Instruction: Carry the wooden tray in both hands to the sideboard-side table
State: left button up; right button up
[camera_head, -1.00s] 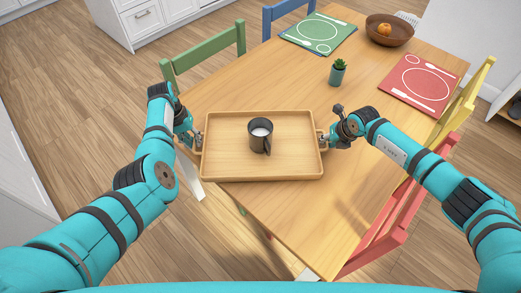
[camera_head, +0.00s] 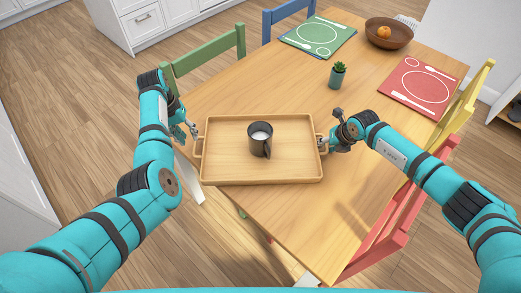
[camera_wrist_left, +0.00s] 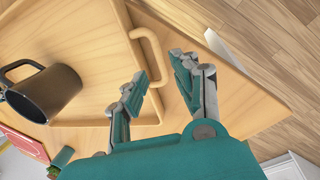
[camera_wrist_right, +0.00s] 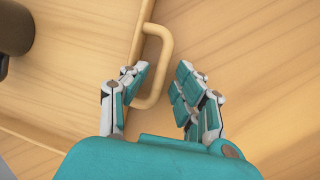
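My left gripper (camera_head: 193,130) is open beside the tray's left handle (camera_head: 197,148). In the left wrist view, that handle (camera_wrist_left: 148,45) lies ahead of and partly between the spread fingers (camera_wrist_left: 158,75). My right gripper (camera_head: 322,140) is at the tray's right handle. In the right wrist view its fingers (camera_wrist_right: 165,72) are spread apart, with the handle (camera_wrist_right: 165,40) between them.
A potted plant (camera_head: 338,76), a red placemat (camera_head: 419,86), a green placemat (camera_head: 318,36) and a bowl with an orange fruit (camera_head: 389,35) are further back on the table. Green (camera_head: 208,52), blue, yellow and red (camera_head: 395,235) chairs stand around it. Floor is open at left.

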jog(key=shift+r, duration=0.2)
pick_arm(q)
jog(key=r, duration=0.2)
jog(key=shift+a+r, duration=0.3)
pick_arm(e)
jog(key=v, duration=1.1)
jog(key=shift+s+r, duration=0.25)
pick_arm(q)
jog(key=shift+f, duration=0.1)
pick_arm(e)
jog(key=shift+d+f, duration=0.1)
jog(key=shift+d, duration=0.05)
